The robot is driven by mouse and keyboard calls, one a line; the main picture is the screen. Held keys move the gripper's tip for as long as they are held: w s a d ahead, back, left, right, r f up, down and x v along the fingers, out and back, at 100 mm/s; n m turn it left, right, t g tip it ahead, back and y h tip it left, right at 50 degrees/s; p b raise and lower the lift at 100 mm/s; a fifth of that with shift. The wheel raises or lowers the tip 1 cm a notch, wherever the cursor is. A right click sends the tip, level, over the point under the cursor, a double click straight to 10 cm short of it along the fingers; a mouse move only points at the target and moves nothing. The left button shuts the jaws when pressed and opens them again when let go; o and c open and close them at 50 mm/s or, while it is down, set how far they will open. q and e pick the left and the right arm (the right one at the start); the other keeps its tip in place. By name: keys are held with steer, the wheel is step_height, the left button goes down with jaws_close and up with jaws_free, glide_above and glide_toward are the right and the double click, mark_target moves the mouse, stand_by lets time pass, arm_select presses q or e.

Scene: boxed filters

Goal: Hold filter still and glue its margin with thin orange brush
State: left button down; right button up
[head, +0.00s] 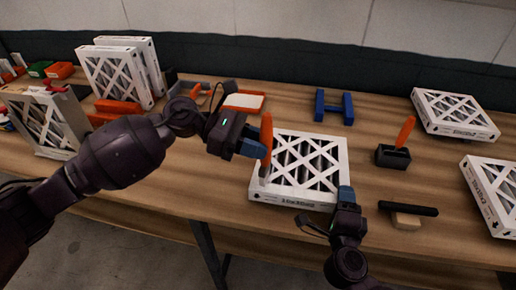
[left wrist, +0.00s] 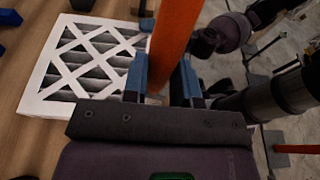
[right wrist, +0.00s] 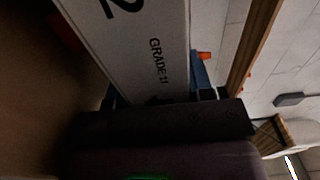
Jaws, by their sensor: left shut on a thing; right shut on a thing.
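The white-framed filter (head: 330,205) with a lattice face lies flat on the table at the middle. My left gripper (head: 262,145) is shut on an orange brush (head: 266,128) above the filter's left margin. The brush points down, and its lower end is over or on that margin; contact cannot be told. The orange handle (left wrist: 172,40) also stands between the fingers in the left wrist view. My right gripper (head: 345,196) is shut on the filter's near right corner. In the right wrist view the filter's printed side (right wrist: 150,45) lies between the fingers.
A black holder (head: 393,157) with another orange-handled tool stands to the right. A black-handled tool (head: 408,208) lies on a wooden block. A blue stand (head: 334,107) and an orange-rimmed tray (head: 243,102) are behind. Other filters (head: 455,112) lie right and stand left.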

arm_select(q)
steer(key=shift+r, duration=1.95)
steer(key=shift+r, duration=1.5)
steer(key=d+r+x, duration=0.1)
steer(key=r+x, duration=0.1)
steer(key=x, duration=1.1)
steer(key=shift+a+f, duration=0.15)
steer(key=shift+f, duration=1.3)
steer(key=shift+a+f, duration=0.2)
steer(key=shift+f, duration=1.25)
steer(key=shift+w+f, duration=0.1)
steer(key=shift+f, duration=0.95)
